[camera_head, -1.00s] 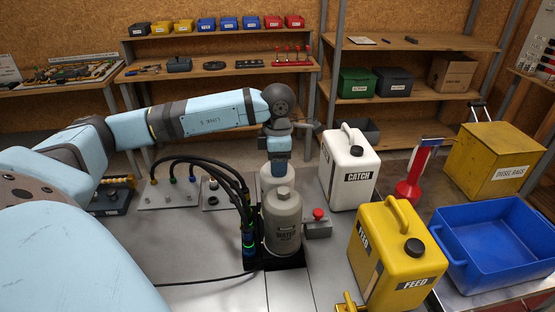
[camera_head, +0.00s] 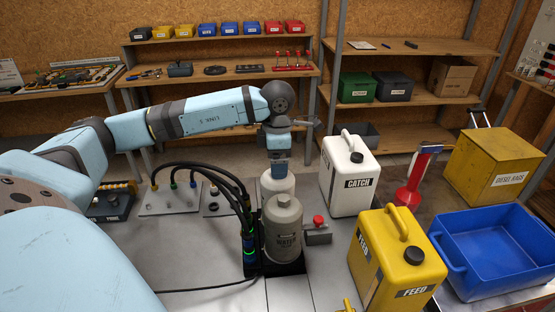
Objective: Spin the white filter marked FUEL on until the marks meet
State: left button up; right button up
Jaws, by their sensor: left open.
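The fingertips are small and partly lost against the cylinder, so contact cannot be told. My right gripper is out of view.
Black hoses (camera_head: 215,172) arch down left of the canister. A red-knobbed box (camera_head: 318,233) sits close on its right. A white CATCH can (camera_head: 348,180), a yellow FEED can (camera_head: 395,262) and a blue bin (camera_head: 500,255) stand to the right. The bench front-left is mostly clear.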

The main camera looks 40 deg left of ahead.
pick_arm(q)
notch_tip(320, 180, up, 14)
jog(key=b, duration=0.1)
jog(key=shift+b, duration=0.3)
